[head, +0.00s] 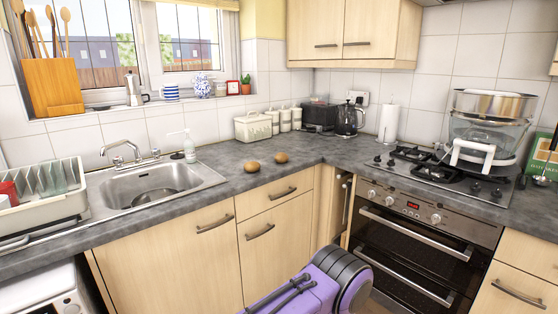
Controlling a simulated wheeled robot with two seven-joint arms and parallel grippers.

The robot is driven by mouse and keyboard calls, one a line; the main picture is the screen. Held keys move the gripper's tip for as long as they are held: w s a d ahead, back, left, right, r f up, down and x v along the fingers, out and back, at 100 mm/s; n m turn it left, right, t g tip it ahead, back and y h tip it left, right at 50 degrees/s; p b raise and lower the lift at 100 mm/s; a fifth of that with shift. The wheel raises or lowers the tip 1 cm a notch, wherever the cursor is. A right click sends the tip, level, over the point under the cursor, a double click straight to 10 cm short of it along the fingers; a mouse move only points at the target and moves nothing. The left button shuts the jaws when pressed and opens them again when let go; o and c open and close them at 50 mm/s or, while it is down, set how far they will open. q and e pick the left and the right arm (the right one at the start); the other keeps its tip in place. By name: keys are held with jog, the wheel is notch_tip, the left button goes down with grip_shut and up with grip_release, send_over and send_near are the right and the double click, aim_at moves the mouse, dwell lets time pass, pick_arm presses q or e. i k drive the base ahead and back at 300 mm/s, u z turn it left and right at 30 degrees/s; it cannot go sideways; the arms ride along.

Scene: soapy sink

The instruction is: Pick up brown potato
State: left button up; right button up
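Two brown potatoes lie apart on the grey worktop (300,177), between the sink and the corner. The left potato (251,167) is nearer the worktop's front edge. The right potato (281,157) is a little farther back. Both look round and brown, and nothing touches them. Neither of my grippers shows in the head view.
The metal sink (205,174) is left of the potatoes, with a soap bottle (189,150) behind it. A dish rack (40,210) stands far left, a gas hob (440,172) right. A purple and black object (310,290) is below the worktop; I cannot tell what it is.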

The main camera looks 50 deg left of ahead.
aim_at(250, 166)
jog(key=u, duration=0.25)
jog(key=i, duration=1.25)
jog(key=u, duration=1.5)
jog(key=i, duration=0.8)
jog(key=u, duration=0.95)
